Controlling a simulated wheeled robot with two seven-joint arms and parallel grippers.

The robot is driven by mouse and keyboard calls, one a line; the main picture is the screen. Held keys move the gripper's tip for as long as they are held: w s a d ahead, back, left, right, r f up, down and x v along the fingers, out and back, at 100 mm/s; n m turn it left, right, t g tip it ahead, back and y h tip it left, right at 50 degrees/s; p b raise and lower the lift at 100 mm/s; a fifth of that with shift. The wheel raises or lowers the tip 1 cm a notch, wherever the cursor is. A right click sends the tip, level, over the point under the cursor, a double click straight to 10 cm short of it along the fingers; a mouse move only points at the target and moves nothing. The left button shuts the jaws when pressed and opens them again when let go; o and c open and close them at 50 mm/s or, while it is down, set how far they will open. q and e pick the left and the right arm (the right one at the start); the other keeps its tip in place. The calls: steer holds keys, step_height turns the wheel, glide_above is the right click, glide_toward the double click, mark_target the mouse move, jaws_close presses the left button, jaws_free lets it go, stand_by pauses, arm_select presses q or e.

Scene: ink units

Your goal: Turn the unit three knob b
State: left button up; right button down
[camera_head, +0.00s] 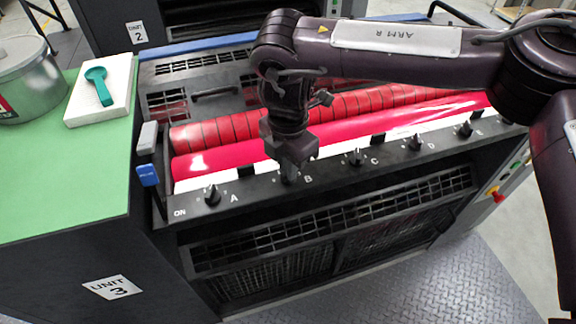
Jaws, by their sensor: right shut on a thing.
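The unit three press has a dark knob panel (330,173) with knobs A to E in a row. Knob A (212,194) stands at the left, knob C (355,157) is right of the middle, and knobs D (415,142) and E (465,129) are farther right. My right gripper (289,172) points down at knob b, beside the letter B, and is shut on it. The gripper hides most of knob b, so its pointer setting cannot be told. My left gripper is not in view.
Red ink rollers (400,135) lie just behind the panel. A green-topped cabinet (60,185) at left carries a metal can (30,85) and a white block with a green tool (100,85). Steel tread flooring (430,290) is clear in front.

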steer(key=shift+m, duration=1.1)
steer(key=c, duration=1.5)
jaws_free()
steer(key=shift+r, duration=0.1)
step_height(320, 180, up, 8)
steer(key=shift+f, duration=0.15)
